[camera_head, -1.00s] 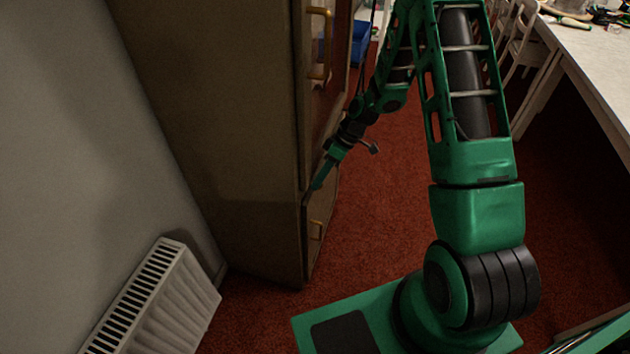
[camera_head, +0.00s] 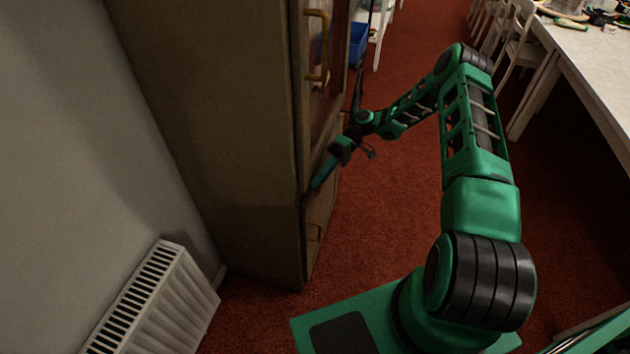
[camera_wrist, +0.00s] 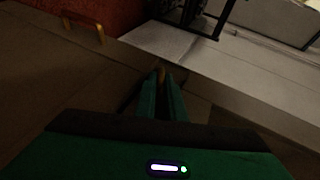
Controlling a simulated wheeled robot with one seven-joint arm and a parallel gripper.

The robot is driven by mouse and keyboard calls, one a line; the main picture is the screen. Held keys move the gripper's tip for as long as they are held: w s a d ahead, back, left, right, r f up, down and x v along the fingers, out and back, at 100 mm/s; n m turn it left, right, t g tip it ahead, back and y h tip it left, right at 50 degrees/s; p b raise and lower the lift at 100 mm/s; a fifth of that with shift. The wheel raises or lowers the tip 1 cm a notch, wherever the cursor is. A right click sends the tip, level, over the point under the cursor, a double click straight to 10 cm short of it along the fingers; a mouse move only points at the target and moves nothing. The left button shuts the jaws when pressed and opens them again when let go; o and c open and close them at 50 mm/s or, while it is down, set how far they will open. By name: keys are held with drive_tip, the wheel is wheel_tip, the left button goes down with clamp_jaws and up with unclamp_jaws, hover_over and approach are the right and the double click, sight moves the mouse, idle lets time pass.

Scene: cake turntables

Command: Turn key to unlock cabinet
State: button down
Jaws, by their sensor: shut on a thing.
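The brown wooden cabinet (camera_head: 225,130) stands at the left of the head view, with its door side facing right. My gripper (camera_head: 312,190) is at the cabinet front, just above the lower handle (camera_head: 316,232). In the wrist view, my gripper (camera_wrist: 162,80) has its two green fingers close together on a small yellowish key (camera_wrist: 161,73) at the cabinet face. Most of the key is hidden between the fingertips, and its angle cannot be told. The upper handle (camera_head: 318,45) is on the glass-fronted upper door.
A white radiator (camera_head: 155,300) stands against the grey wall left of the cabinet. A white table (camera_head: 590,60) and chairs (camera_head: 525,50) are at the right. A blue box (camera_head: 358,45) is behind the cabinet's far end. Red carpet between is clear.

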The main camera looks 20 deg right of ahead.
drive_tip(key=shift+w+d+f+m+g+y, duration=0.15)
drive_tip(key=shift+f+m+g+y, duration=0.2)
drive_tip(key=shift+g+y, duration=0.35)
drive_tip(key=shift+d+f+m+g+y, duration=0.15)
drive_tip(key=shift+m+g+y, duration=0.25)
drive_tip(key=shift+y, duration=0.5)
drive_tip(key=shift+a+f+y, duration=0.1)
drive_tip(key=shift+y, duration=0.2)
drive_tip(key=c, duration=1.8)
unclamp_jaws()
drive_tip(key=shift+c, duration=0.2)
drive_tip(key=shift+a, duration=0.1)
